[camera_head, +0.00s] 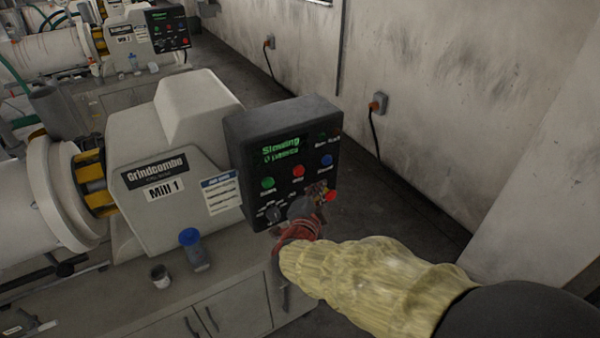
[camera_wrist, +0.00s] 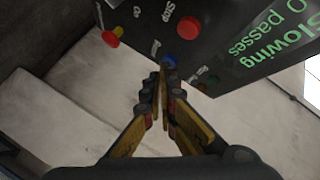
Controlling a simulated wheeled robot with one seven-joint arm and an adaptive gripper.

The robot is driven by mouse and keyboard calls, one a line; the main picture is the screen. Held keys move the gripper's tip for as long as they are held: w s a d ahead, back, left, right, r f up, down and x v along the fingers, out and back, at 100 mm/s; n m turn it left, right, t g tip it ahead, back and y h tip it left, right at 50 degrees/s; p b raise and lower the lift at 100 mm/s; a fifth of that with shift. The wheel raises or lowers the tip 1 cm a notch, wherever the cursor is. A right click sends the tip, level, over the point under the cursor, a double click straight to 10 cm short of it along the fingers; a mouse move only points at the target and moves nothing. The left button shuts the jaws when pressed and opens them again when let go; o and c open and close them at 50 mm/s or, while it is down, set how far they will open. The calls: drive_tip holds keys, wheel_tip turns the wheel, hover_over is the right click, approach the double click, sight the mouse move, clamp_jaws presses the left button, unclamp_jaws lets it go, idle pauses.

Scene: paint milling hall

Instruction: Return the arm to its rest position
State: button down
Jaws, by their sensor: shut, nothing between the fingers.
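My arm, in a yellowish cover, reaches in from the lower right of the head view. My gripper (camera_head: 318,194) is at the lower right of the dark control panel (camera_head: 243,150) of Mill 1 and hides part of it. In the wrist view my gripper (camera_wrist: 168,80) is shut and empty, its fingertips together near a blue button (camera_wrist: 168,62). Whether they touch the panel I cannot tell. The panel's green display (camera_head: 282,150) reads "Slowing" and "0 passes". A red Stop button (camera_wrist: 188,28) and a red and yellow knob (camera_wrist: 112,38) also show.
Mill 1 (camera_head: 165,165) stands on a grey cabinet (camera_head: 232,312). A blue-capped jar (camera_head: 194,250) and a small cup (camera_head: 160,276) stand on its top. Another mill (camera_head: 140,35) is behind. A wall (camera_head: 430,90) with a socket (camera_head: 378,102) bounds the right. Floor between is clear.

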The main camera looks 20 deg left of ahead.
drive_tip(key=s+a+f+n+g+y, duration=0.4)
drive_tip(key=s+a+f+n+g, duration=0.35)
drive_tip(key=s+f, duration=0.3)
drive_tip(key=s+d+r+n+g, duration=0.1)
drive_tip(key=s+d+n+g, duration=0.25)
drive_tip(key=s+d, duration=0.2)
drive_tip(key=s+d+r+h+b, duration=0.1)
drive_tip(key=s+d+r, duration=0.2)
drive_tip(key=d, duration=0.9)
drive_tip(key=s+d+r+h+b, duration=0.1)
drive_tip(key=s+d+r, duration=0.3)
drive_tip(key=d, duration=0.8)
drive_tip(key=s+d+r+t+h+b, duration=0.1)
drive_tip(key=s+d+r+h, duration=0.2)
drive_tip(key=d, duration=1)
drive_tip(key=s+r, duration=0.1)
drive_tip(key=s, duration=0.2)
drive_tip(key=c, duration=2.5)
unclamp_jaws()
